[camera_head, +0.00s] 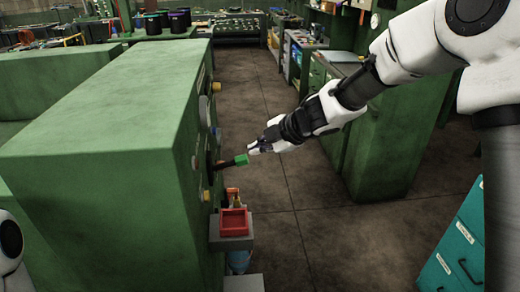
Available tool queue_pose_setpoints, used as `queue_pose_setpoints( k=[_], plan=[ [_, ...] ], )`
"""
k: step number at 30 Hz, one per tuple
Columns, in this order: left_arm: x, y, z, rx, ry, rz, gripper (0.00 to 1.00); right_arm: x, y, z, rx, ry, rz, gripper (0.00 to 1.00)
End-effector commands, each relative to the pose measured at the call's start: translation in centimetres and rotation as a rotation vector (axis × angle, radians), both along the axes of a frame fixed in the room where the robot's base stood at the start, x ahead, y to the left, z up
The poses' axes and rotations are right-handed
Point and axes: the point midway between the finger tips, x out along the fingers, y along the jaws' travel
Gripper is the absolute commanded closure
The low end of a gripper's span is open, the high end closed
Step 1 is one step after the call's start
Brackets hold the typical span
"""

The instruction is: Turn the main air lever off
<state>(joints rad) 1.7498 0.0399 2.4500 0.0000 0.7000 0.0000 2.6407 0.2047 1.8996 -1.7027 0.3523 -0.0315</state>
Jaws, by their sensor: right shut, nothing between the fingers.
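The main air lever seems to be the dark rod with a green tip (241,159) that sticks out from the side panel of the large green cabinet (90,130). My right gripper (254,150) is shut, with its fingertips at or just beside the green tip. Whether they touch it I cannot tell. The lever's base at the panel is small and partly dark. My left gripper is out of view; only a white part of my left arm shows at the lower left edge.
A red tray (234,222) sits on a grey shelf (231,243) below the lever. Round knobs and gauges line the panel. A green cabinet (385,140) stands on the right, with teal drawers (455,255) nearer. The floor aisle (295,190) between is clear.

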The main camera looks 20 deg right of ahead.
Motion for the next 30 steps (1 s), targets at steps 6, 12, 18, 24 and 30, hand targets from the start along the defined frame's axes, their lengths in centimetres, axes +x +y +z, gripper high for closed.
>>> queue_pose_setpoints(
  k=[6, 12, 18, 24, 30],
  plan=[
    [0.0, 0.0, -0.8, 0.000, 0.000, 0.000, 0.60, 3.1, 2.0, -3.4, -0.003, 0.002, 0.003, 1.00],
    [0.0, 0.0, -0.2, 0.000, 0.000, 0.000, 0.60, 5.6, 1.9, -5.7, 0.001, 0.002, -0.001, 1.00],
    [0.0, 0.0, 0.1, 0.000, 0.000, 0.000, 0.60, 6.7, 1.3, -7.0, 0.000, 0.000, 0.001, 1.00],
    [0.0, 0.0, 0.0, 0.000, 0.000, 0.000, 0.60, 6.8, 1.3, -7.1, -0.001, -0.001, 0.002, 1.00],
    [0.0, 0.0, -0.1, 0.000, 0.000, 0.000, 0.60, 6.7, 1.3, -7.2, 0.004, -0.002, 0.001, 1.00]
  ],
)
